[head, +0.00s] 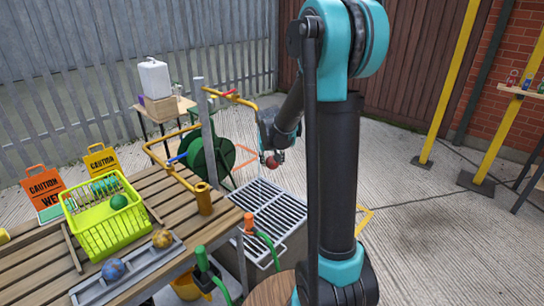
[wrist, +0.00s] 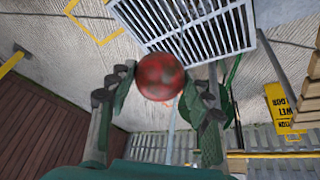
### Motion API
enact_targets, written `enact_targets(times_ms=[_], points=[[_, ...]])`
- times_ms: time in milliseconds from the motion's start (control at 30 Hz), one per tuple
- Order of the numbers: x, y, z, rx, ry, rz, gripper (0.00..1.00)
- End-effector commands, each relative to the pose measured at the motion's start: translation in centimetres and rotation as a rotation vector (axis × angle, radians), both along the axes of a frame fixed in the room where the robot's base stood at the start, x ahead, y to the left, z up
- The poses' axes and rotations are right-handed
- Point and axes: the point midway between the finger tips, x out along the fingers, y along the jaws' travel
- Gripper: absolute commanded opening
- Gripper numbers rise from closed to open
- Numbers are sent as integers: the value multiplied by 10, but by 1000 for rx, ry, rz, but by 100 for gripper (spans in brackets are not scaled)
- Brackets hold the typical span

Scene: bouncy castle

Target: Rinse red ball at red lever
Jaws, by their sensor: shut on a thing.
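The red ball (head: 272,161) is in my gripper (head: 270,157), held in the air above the far end of the metal grate (head: 262,208). In the wrist view the red ball (wrist: 160,77) sits between the two fingers of my gripper (wrist: 158,88), and its surface has dark patches. The red lever (head: 229,93) is on the upper yellow pipe by a grey post (head: 199,115), up and to the left of my gripper. The ball is apart from the lever. I cannot tell whether water flows.
A wooden table (head: 30,272) bears a lime basket (head: 105,218) with a green ball (head: 119,201), and a grey tray (head: 95,293) with a blue ball (head: 113,269) and a yellow-brown ball (head: 162,238). A blue lever (head: 177,157) and green hose reel (head: 222,152) stand near. Concrete to the right is clear.

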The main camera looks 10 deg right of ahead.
Motion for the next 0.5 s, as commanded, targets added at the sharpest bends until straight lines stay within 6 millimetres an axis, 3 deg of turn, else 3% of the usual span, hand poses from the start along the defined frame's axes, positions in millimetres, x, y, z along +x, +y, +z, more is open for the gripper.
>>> enact_targets(times_ms=[167, 500], points=[[4, 2, 19, 16, -54, -10, 30], [25, 6, 16, 17, -57, -11, 30]])
